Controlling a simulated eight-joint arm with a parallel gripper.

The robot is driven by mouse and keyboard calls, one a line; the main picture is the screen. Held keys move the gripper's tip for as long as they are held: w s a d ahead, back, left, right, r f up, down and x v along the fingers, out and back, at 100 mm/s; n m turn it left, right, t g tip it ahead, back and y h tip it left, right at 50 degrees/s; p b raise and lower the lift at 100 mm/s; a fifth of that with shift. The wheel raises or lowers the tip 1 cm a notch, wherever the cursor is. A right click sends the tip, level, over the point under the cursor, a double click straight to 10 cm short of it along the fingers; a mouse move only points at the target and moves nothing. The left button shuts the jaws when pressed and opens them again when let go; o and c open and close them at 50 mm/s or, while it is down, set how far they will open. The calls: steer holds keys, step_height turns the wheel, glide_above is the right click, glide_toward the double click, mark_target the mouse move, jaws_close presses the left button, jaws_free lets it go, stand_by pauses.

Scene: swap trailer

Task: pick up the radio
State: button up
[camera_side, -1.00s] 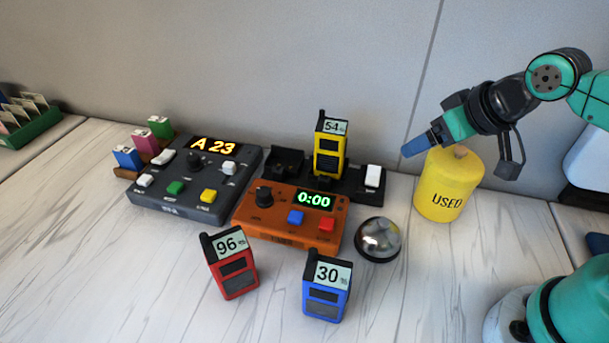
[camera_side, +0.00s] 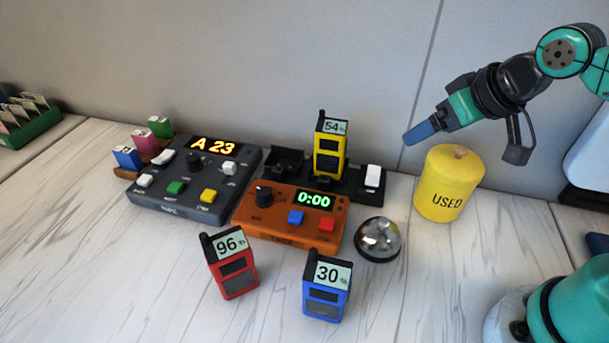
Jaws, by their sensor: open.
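Three handheld radios with percent displays are in the side view. A red radio (camera_side: 236,274) reading 96 stands on the table at the front left. A blue radio (camera_side: 323,299) reading 30 stands to its right. A yellow radio (camera_side: 328,160) reading 54 stands in the black dock (camera_side: 357,188) at the back, behind the orange box. My gripper (camera_side: 419,134) has blue fingers and is open and empty. It is up at the right, above and left of the yellow canister, apart from all three radios.
A yellow canister marked USED (camera_side: 447,190) stands below my gripper. A silver bell (camera_side: 378,239) sits right of the orange timer box (camera_side: 259,219). A dark console (camera_side: 157,201) reading A 23 is at the left. The table front left is bare.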

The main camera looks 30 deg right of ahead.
step_height(320, 180, up, 3)
steer(key=n+g+y, duration=0.3)
steer(key=n+g, duration=0.1)
steer(key=n, duration=0.4)
glide_above(335, 270)
steer(key=d, duration=0.2)
steer(key=shift+a, duration=0.1)
steer(key=shift+n, duration=0.5)
steer(key=f, duration=0.4)
steer(key=s+a+f, duration=0.1)
steer(key=f, duration=0.1)
steer(key=shift+f, duration=0.45)
steer(key=shift+x, duration=2.7)
